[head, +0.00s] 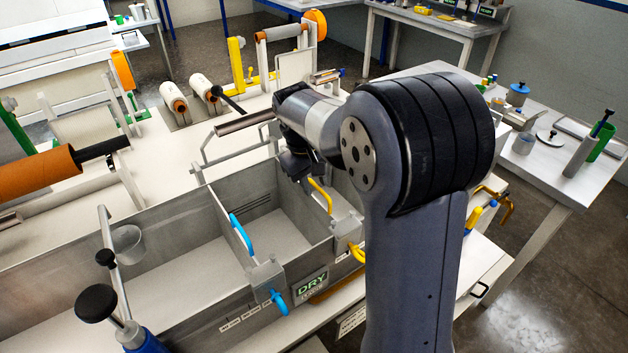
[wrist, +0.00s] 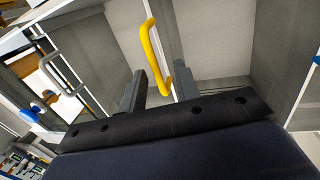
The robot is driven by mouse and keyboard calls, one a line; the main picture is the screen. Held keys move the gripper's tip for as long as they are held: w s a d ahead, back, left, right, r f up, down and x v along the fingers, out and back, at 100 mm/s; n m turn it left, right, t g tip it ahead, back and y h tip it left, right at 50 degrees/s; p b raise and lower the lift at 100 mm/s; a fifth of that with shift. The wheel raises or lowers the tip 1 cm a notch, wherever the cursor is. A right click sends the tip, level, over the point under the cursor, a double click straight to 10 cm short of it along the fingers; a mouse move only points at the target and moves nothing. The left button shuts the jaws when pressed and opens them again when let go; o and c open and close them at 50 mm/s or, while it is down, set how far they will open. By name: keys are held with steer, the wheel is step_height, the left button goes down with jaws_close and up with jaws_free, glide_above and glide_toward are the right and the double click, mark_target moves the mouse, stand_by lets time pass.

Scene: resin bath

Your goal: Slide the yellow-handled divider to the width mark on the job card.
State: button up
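The yellow handle (head: 320,195) stands on top of a grey divider (head: 345,228) in the grey metal bath, right of the middle compartment. My gripper (head: 299,172) is just above and behind this handle, partly hidden by my arm. In the wrist view the yellow handle (wrist: 155,52) reaches between the two dark fingers (wrist: 160,88). The fingers are apart, with gaps visible beside the handle. A white label with print (head: 352,320) is on the front at the lower right; it is too small to read, and I cannot tell whether it is the job card.
A blue-handled divider (head: 240,233) stands to the left in the bath (head: 190,217). A green DRY sign (head: 312,284) is on the bath's front. A black-knobbed rod (head: 107,258) stands at the left front. Rollers (head: 172,97) lie behind the bath. The middle compartment looks empty.

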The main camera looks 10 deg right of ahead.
step_height(320, 180, up, 10)
steer(key=a, duration=0.2)
steer(key=shift+s+r+b, duration=0.2)
steer(key=shift+s+b, duration=0.2)
steer(key=d+f, duration=0.1)
steer(key=f, duration=0.2)
steer(key=d+f, duration=0.1)
steer(key=f, duration=0.3)
steer(key=w+d+f, duration=0.1)
steer(key=f, duration=0.2)
steer(key=shift+w+f+p, duration=0.1)
steer(key=shift+f+p, duration=0.2)
steer(key=shift+p, duration=0.1)
steer(key=shift+w+d, duration=0.1)
steer(key=shift+d, duration=0.15)
